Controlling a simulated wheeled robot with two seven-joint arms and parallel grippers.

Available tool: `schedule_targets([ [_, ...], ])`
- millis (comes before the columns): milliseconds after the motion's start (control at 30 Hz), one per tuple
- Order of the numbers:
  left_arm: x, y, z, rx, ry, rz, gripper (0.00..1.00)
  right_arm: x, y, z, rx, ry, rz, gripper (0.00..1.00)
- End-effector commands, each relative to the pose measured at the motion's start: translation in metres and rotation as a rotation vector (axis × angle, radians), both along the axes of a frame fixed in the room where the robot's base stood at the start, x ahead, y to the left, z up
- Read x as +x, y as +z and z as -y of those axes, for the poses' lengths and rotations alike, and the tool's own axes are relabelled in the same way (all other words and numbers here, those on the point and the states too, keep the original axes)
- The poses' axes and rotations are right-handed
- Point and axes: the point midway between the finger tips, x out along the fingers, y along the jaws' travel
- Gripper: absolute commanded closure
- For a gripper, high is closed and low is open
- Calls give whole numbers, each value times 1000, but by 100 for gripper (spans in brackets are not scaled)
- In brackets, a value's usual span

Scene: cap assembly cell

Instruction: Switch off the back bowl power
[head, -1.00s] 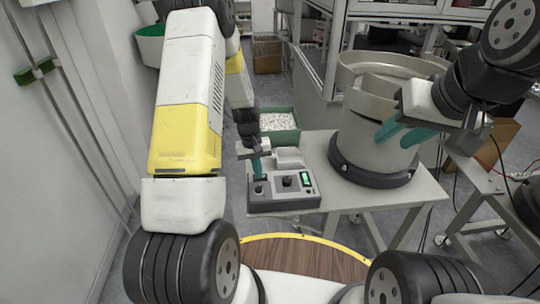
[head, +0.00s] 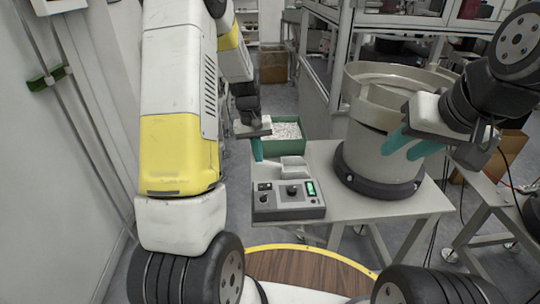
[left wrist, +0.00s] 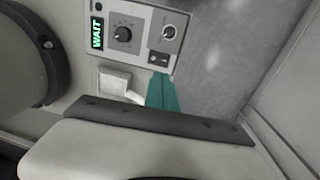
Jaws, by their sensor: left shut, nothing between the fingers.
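The grey control box (head: 288,212) sits at the left end of the table, beside the bowl feeder (head: 372,150). In the left wrist view the box (left wrist: 143,12) shows a lit green WAIT display (left wrist: 97,33), a large knob (left wrist: 123,34), a small knob (left wrist: 169,32) and a black rocker switch (left wrist: 158,58). I cannot tell the rocker's position. My left gripper (head: 257,152) is shut and empty, above and behind the box, apart from it. Its teal fingers (left wrist: 162,92) point toward the rocker side. My right gripper (head: 408,143) is open, in front of the bowl.
A green bin of white parts (head: 286,133) stands behind the table (head: 420,203). A small white tray (head: 293,168) sits just behind the box. A wall is on the left, and a metal-framed machine (head: 335,75) stands at the back.

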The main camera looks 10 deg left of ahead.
Motion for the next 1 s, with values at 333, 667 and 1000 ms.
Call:
schedule_targets([
  [333,-1,26,-3,0,0,0,100,0,0,0,0,0,0,64],
  [667,-1,26,2,0,-4,0,100,0,0,0,0,0,0,64],
  [1000,0,28,12,-1,-1,1,100,0,0,0,0,0,0,64],
])
